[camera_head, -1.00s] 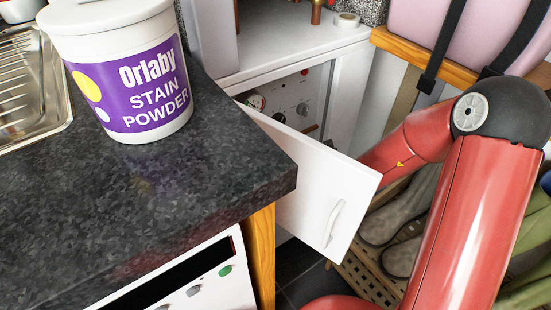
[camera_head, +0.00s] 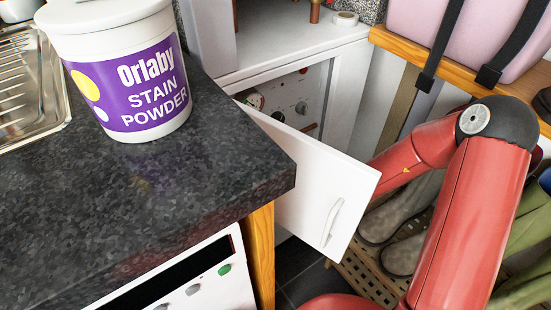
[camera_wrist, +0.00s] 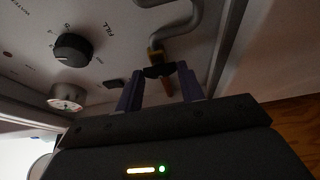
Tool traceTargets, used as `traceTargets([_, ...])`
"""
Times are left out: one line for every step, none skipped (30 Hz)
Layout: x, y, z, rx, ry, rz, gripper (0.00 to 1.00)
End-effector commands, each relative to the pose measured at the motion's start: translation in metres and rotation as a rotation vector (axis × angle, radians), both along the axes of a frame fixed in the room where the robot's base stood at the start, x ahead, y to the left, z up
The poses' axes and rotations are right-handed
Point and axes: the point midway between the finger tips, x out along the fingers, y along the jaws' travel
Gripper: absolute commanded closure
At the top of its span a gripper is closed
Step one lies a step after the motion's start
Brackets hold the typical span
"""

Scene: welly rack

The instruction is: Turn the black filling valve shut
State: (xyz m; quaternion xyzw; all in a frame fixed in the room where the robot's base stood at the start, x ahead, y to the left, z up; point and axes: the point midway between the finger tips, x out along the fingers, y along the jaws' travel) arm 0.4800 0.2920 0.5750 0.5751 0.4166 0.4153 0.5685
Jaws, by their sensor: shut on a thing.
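In the wrist view the black valve handle (camera_wrist: 155,71) sits at the end of a grey hose with a brass fitting, under a white panel. My gripper (camera_wrist: 160,80) has one purple finger on each side of it and is shut on it. An orange-brown stub shows between the fingers. A round black knob (camera_wrist: 72,50) beside the word FILL is on the panel to the left, apart from the fingers. In the head view the panel (camera_head: 290,97) shows inside the cupboard, but my gripper and the handle are hidden behind the open door.
A white gauge (camera_wrist: 66,97) is near the knob. The white cupboard door (camera_head: 318,190) stands open in front of my forearm. A dark worktop (camera_head: 150,215) with a stain powder tub (camera_head: 125,70) is at left. Boots (camera_head: 405,255) on a slatted rack and a pink bag (camera_head: 480,35) are at right.

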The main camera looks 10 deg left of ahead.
Motion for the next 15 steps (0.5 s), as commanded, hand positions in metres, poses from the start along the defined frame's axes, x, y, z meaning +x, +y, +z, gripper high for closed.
traceTargets([0.0010, -0.0008, -0.0005, 0.002, 0.004, -0.003, 0.85])
traceTargets([0.0010, -0.0008, -0.0005, 0.003, 0.005, -0.003, 0.85])
traceTargets([0.0010, -0.0009, -0.0006, 0.003, 0.006, -0.003, 0.85])
traceTargets([0.0010, -0.0008, -0.0006, 0.003, 0.006, -0.003, 0.85])
traceTargets([0.0010, -0.0008, -0.0006, 0.003, 0.006, -0.003, 0.85])
traceTargets([0.0010, -0.0009, -0.0006, 0.003, 0.006, -0.003, 0.85])
traceTargets([0.0010, -0.0009, -0.0006, 0.003, 0.006, -0.004, 0.85])
traceTargets([0.0010, -0.0009, -0.0006, 0.003, 0.006, -0.004, 0.85])
traceTargets([0.0010, -0.0009, -0.0006, 0.003, 0.006, -0.004, 0.85])
traceTargets([0.0010, -0.0009, -0.0006, 0.003, 0.006, -0.004, 0.85])
traceTargets([0.0010, -0.0010, -0.0006, 0.003, 0.006, -0.004, 0.85])
traceTargets([0.0010, -0.0010, -0.0006, 0.003, 0.006, -0.004, 0.85])
traceTargets([0.0010, -0.0010, -0.0006, 0.003, 0.006, -0.004, 0.58])
traceTargets([0.0010, -0.0010, -0.0006, 0.003, 0.006, -0.004, 0.54])
traceTargets([0.0010, -0.0009, -0.0006, 0.003, 0.006, -0.004, 0.49])
